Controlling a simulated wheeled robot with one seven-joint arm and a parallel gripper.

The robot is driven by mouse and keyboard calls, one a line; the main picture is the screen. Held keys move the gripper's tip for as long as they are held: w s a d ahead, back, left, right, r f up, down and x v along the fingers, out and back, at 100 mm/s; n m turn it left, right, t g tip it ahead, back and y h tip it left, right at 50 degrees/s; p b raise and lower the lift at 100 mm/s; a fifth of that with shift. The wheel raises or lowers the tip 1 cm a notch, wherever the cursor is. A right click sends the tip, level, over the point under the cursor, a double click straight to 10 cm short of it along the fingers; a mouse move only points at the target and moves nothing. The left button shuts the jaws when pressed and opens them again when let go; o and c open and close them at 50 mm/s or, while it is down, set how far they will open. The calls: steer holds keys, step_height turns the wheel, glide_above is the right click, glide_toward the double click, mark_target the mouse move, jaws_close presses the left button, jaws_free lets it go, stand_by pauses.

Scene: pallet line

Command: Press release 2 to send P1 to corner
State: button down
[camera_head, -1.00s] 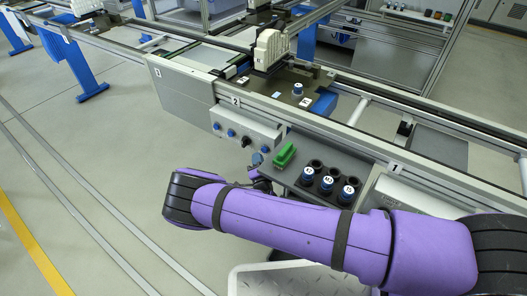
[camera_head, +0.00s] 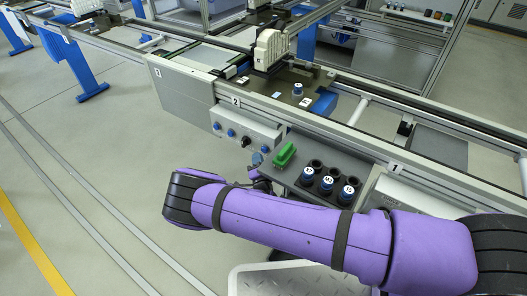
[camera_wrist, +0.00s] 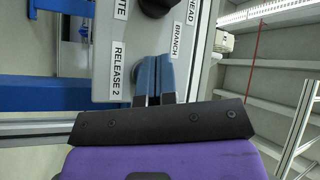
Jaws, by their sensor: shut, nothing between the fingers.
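The control box (camera_head: 243,132) hangs on the near side of the line below the label 2, with blue buttons and a black knob on its face. In the wrist view, the RELEASE 2 label (camera_wrist: 118,70) is on the panel just left of my gripper (camera_wrist: 154,62). My gripper's blue fingers are together and empty, pointing at the panel. The release 2 button is not visible there; the fingers may cover it. I cannot tell whether they touch it.
A dark shelf with a green part (camera_head: 284,155) and several numbered blue-and-black cylinders (camera_head: 328,184) lies right of the box. A white machine head (camera_head: 271,48) stands over the line. A black knob (camera_wrist: 156,6) and a BRANCH label (camera_wrist: 178,40) are near my fingers.

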steer(key=shift+w+d, duration=0.1)
steer(key=shift+w+d, duration=0.15)
steer(key=shift+w, duration=0.1)
steer(key=shift+w+d, duration=0.35)
steer(key=shift+w, duration=0.05)
stand_by(1.2)
steer(key=shift+s+a, duration=0.1)
steer(key=shift+s, duration=0.05)
steer(key=shift+s+a, duration=0.45)
steer(key=shift+s, duration=0.1)
